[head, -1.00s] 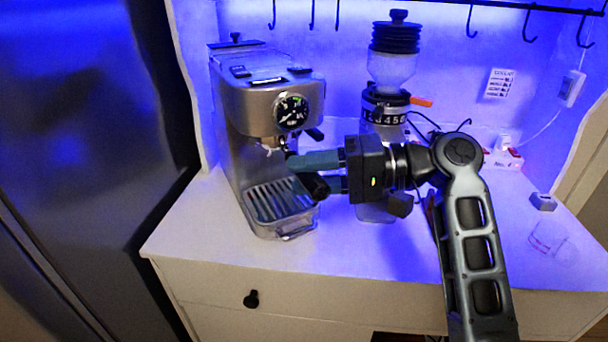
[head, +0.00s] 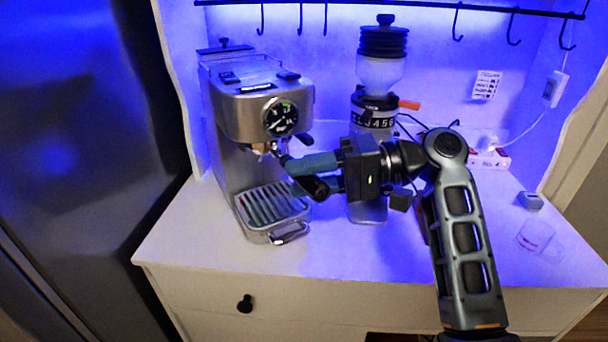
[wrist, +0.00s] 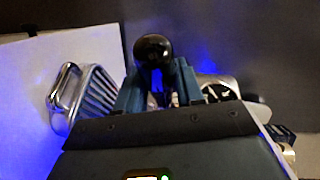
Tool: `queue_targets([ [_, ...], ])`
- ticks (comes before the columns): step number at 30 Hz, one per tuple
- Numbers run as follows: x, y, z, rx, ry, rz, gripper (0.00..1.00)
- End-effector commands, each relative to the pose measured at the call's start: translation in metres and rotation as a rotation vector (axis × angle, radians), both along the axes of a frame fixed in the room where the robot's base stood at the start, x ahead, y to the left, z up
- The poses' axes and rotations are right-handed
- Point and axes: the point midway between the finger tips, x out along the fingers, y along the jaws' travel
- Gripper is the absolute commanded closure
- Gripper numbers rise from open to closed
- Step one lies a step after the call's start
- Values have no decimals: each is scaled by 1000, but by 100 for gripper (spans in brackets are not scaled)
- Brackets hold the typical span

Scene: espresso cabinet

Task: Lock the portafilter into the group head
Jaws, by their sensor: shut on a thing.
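The steel espresso machine (head: 232,108) stands at the left of the cabinet top. Its group head (head: 262,147) is under the front, above the drip tray (head: 270,205). My gripper (head: 299,176) is in front of the machine, its two teal fingers shut around the black portafilter handle (head: 318,188). The handle's rounded end also shows between the fingers in the wrist view (wrist: 153,48). The handle points outward from under the group head. The portafilter's basket is mostly hidden, so I cannot tell how it sits in the group head.
A coffee grinder (head: 381,72) stands right behind my gripper, close to my wrist. A hook rail (head: 400,5) runs along the back wall. A small grey block (head: 530,200) and a clear glass item (head: 536,236) are at the right. The front counter is clear.

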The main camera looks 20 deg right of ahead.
Motion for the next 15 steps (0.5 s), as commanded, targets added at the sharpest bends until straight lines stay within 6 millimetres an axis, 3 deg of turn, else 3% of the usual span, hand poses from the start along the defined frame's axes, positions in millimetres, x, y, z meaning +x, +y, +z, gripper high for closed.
queue_targets([
  [11,0,0,1,0,-3,1,100],
  [12,0,0,1,1,-3,1,61],
  [15,0,0,1,1,-2,0,52],
])
